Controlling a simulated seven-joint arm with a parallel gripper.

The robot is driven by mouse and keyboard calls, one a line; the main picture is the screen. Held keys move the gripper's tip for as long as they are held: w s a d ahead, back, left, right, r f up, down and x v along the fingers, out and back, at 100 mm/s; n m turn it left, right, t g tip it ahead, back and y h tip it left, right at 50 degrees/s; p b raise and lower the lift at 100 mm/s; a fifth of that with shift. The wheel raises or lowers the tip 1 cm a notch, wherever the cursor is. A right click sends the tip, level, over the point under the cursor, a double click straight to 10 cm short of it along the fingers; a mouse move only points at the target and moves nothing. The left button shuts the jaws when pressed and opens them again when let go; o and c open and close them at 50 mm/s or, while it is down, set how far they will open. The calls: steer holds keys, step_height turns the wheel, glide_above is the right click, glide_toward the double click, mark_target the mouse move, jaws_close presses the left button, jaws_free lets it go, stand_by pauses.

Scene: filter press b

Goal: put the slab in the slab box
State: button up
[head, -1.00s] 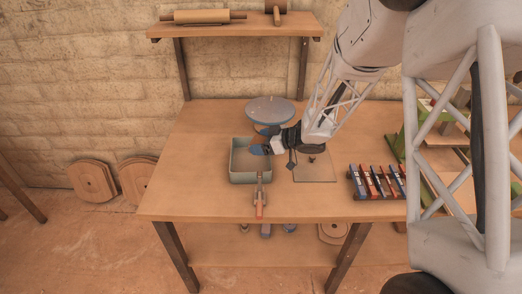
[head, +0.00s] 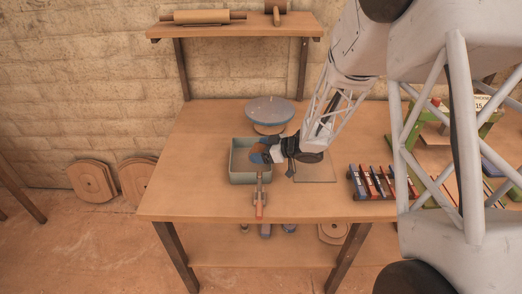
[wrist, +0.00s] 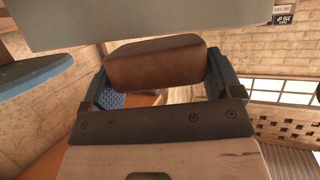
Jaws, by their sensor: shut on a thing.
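The slab (wrist: 155,62) is a brown block with rounded edges. My gripper (wrist: 160,85) is shut on it, with one blue finger pad at each end in the wrist view. In the head view my gripper (head: 260,154) reaches in from the right over the right part of the open grey-green slab box (head: 250,178). The slab shows there only as a small brown patch (head: 257,158) by the fingertips. A pale grey-green surface (wrist: 150,22), which looks like the box wall, crosses the top of the wrist view. I cannot tell how far the slab is below the rim.
A round blue-grey wheel (head: 270,110) stands behind the box. An orange-handled tool (head: 259,200) lies in front of it. A thin square plate (head: 315,167) lies to the right, then a row of red and blue pieces (head: 375,183). The table's left side is clear.

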steer(key=shift+f, duration=0.55)
steer(key=o, duration=0.9)
steer(key=shift+r, duration=0.45)
steer(key=shift+s+d+r, duration=0.1)
steer(key=shift+d+r, duration=0.05)
steer(key=shift+r, duration=0.05)
steer(key=v, duration=1.1)
steer(key=shift+s+d+r, duration=0.1)
steer(key=shift+d, duration=0.2)
